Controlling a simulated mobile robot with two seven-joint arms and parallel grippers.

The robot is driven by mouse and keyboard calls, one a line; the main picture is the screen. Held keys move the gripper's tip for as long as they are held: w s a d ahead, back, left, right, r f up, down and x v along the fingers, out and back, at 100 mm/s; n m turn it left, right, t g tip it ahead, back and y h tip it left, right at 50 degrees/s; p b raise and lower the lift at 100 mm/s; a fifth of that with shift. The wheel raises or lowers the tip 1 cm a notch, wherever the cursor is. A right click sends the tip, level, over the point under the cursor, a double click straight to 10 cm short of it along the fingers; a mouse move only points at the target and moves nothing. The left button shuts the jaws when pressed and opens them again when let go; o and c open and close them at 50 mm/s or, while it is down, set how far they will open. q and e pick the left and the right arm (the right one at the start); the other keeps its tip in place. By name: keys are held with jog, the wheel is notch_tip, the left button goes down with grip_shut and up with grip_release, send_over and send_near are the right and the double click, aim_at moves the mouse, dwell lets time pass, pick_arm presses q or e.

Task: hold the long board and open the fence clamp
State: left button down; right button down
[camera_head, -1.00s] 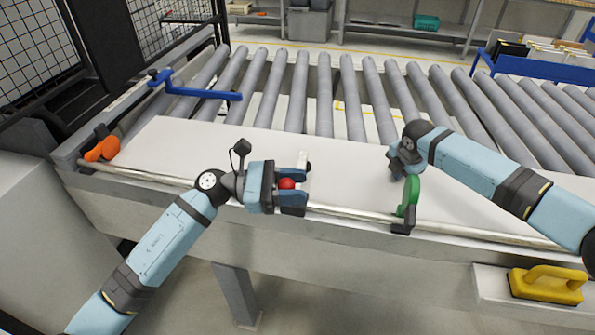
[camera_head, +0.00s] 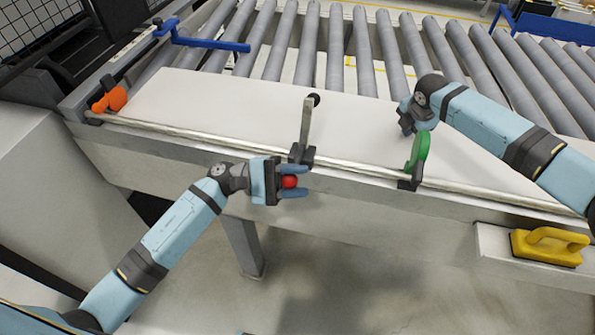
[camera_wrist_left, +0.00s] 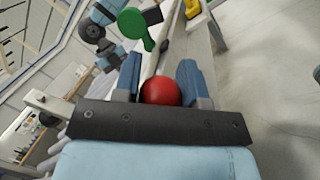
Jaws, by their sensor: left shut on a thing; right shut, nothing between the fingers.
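The long white board (camera_head: 220,108) lies along the front of the bench behind a metal rail. The fence clamp (camera_head: 304,140) stands on the front rail; its flat arm points up, with a black tip (camera_head: 314,99). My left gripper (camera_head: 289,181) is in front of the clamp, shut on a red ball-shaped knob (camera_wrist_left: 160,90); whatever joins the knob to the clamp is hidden. My right gripper (camera_head: 406,122) is shut and empty, low at the board's right part behind the green disc (camera_head: 420,150); whether it touches the board is unclear.
Orange parts (camera_head: 110,99) sit at the rail's left end. A blue bar (camera_head: 205,43) reaches over the bench behind the board. Grey rollers (camera_head: 320,50) run behind. A yellow handled block (camera_head: 550,245) rests on a front shelf. Floor in front is clear.

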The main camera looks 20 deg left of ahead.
pick_arm(q)
jog(key=shift+s+f, duration=0.1)
jog(key=shift+f, duration=0.55)
jog(key=c, duration=0.7)
grip_release()
jog(key=shift+a, duration=0.35)
jog(key=v, duration=1.1)
jog(key=shift+a, duration=0.15)
